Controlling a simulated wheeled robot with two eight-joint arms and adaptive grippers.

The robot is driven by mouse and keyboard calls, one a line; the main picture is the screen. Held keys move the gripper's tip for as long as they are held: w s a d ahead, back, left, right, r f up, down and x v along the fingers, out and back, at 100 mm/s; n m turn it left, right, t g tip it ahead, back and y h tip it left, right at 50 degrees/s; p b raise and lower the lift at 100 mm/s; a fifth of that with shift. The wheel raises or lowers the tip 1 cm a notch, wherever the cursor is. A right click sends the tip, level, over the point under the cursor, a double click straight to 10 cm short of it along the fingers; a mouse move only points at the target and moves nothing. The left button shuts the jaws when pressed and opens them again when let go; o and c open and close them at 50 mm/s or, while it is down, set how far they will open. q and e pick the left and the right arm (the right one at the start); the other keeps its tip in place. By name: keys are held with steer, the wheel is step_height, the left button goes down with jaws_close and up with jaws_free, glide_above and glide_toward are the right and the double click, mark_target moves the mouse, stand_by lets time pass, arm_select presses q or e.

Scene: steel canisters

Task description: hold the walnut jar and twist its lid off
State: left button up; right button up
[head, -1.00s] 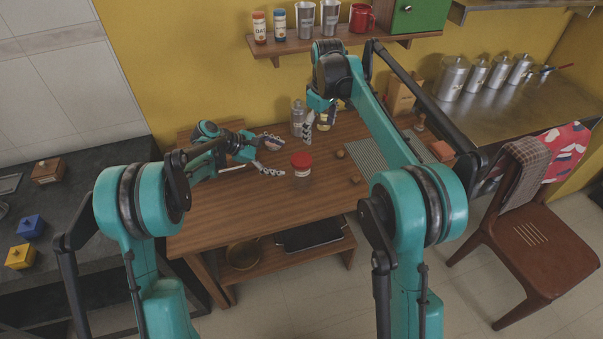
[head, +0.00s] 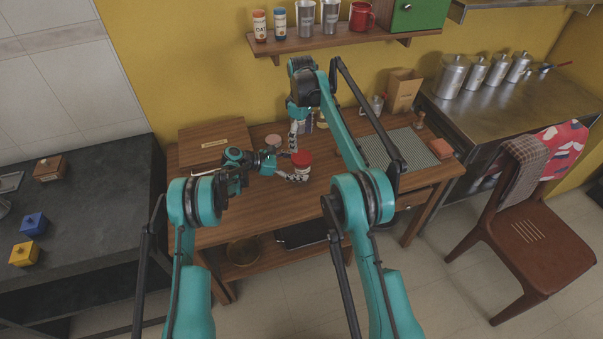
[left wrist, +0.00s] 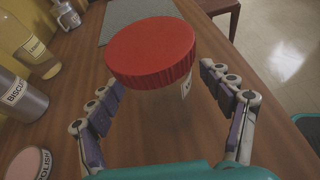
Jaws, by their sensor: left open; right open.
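The jar with the ridged red lid (head: 301,158) stands upright on the wooden table. The lid is on it. In the left wrist view the red lid (left wrist: 151,50) fills the upper middle, with the clear body and part of a label below; the label is too cut off to read. My left gripper (head: 297,167) is open, low at the jar, with one finger on each side. In the left wrist view gaps show between its fingers (left wrist: 166,98) and the jar. My right gripper (head: 295,140) points down close behind the lid; its fingers are small and overlapped here.
A biscuit canister (left wrist: 20,97), a pink-topped polish tin (left wrist: 30,165) and a yellowish bottle (left wrist: 35,50) stand near the jar. A grey ribbed mat (head: 400,149) lies at right. The front table strip is clear.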

arm_select(q)
steer(key=shift+w+d+f, duration=0.1)
steer(key=shift+d+f, duration=0.1)
steer(key=shift+d, duration=0.25)
steer(key=shift+c, duration=0.4)
